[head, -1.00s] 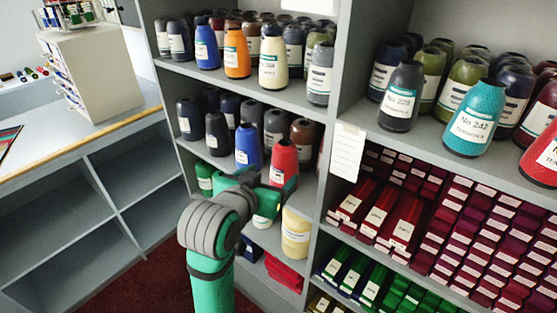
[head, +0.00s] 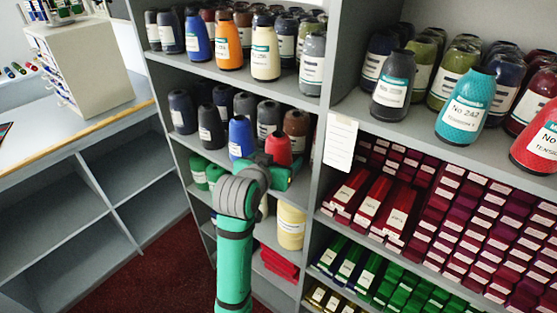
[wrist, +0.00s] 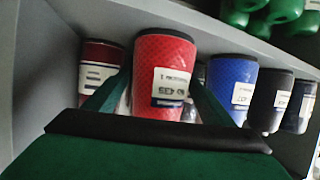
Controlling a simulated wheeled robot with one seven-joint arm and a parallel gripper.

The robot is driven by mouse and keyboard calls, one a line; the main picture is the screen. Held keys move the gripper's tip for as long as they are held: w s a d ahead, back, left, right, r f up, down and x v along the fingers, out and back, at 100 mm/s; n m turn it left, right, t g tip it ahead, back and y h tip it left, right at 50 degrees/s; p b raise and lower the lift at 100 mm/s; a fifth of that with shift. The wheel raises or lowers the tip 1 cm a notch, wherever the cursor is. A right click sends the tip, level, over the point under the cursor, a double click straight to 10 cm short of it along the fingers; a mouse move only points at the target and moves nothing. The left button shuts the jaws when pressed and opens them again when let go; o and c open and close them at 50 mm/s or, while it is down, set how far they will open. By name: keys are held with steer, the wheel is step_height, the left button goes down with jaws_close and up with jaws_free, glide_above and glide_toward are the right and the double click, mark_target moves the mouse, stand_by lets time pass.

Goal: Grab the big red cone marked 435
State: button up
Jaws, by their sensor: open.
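The big red cone (head: 277,147) stands on the middle shelf of the left bay, at the front, with its lower part hidden behind my gripper in the head view. In the wrist view the red cone (wrist: 162,60) appears upside down, with a white label that seems to read 435. My gripper (wrist: 158,88) is open, with one green finger on each side of the cone. I cannot tell whether either finger touches it. In the head view my gripper (head: 284,174) is at the shelf's front, partly hidden by my arm.
A blue cone (head: 241,138) stands close beside the red one and also shows in the wrist view (wrist: 231,82). A brown cone (head: 297,125) is behind it. The upright divider (head: 314,180) is to the right. A yellow cone (head: 291,225) stands on the shelf below.

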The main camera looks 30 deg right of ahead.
steer(key=shift+d, duration=0.1)
steer(key=shift+c, duration=0.4)
steer(key=c, duration=1.3)
